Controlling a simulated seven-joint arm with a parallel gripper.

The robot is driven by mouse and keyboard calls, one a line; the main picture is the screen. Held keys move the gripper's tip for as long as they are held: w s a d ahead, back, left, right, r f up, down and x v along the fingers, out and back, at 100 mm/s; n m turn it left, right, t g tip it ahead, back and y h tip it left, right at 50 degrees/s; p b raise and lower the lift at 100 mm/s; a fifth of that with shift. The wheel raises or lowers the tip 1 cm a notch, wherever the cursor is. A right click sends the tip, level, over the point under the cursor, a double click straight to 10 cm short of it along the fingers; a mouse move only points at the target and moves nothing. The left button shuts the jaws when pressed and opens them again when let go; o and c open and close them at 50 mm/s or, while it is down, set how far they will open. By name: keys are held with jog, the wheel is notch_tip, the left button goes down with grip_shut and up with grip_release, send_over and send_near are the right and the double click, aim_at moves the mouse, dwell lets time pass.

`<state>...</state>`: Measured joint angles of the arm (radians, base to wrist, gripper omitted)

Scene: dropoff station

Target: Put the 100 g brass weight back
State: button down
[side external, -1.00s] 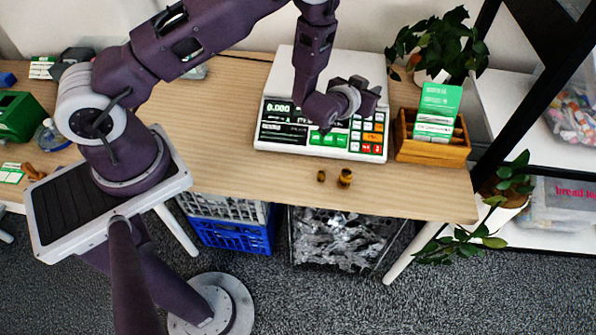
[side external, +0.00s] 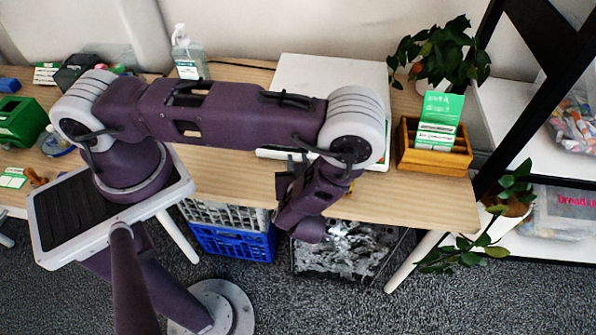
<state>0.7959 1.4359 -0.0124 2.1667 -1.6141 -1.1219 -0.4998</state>
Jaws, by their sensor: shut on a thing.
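My gripper (side external: 290,176) is low over the front of the wooden table, in front of the scale. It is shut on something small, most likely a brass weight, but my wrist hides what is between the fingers. A small yellowish bit, possibly a brass weight, shows beside my wrist near the table's front edge. Which weight is the 100 g one cannot be read. The white scale (side external: 318,76) stands behind my arm, which covers its display and most of its keys.
A wooden box (side external: 408,150) with green and white cards stands right of the scale, with a potted plant (side external: 440,50) behind it. A pump bottle (side external: 187,58) stands at the back. A green box (side external: 20,121) is at the far left. The table (side external: 232,172) is clear left of my gripper.

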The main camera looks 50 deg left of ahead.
jog(key=shift+f, duration=1.55)
jog(key=shift+f, duration=0.1)
jog(key=c, duration=1.2)
grip_release()
jog(key=shift+c, duration=0.2)
